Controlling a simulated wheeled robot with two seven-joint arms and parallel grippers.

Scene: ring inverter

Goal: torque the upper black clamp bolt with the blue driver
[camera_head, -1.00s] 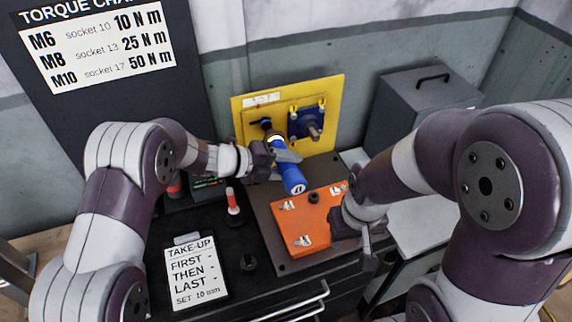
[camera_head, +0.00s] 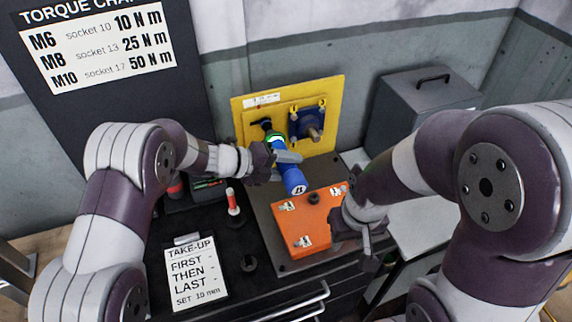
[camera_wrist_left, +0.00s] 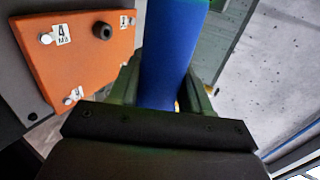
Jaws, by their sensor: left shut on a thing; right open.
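The blue driver (camera_head: 295,181) is held in my left gripper (camera_head: 286,158). Its butt end points toward me, and its nose reaches to the yellow panel (camera_head: 335,90). A green ring shows near the nose. A black bolt or clamp part (camera_head: 262,122) shows on the panel's upper left, just beyond the nose; whether they touch is hard to tell. In the left wrist view the blue driver body (camera_wrist_left: 170,50) stands between the fingers; its nose is hidden. My right gripper (camera_head: 366,238) is open and empty at the right edge of the orange plate.
The orange plate (camera_head: 318,226) with numbered bolts lies on a dark base below the panel. A dark blue block (camera_head: 301,118) with a brown shaft is on the panel. A red-and-white post (camera_head: 232,203) and a take-up card (camera_head: 197,270) are left. A grey box (camera_head: 420,105) stands right.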

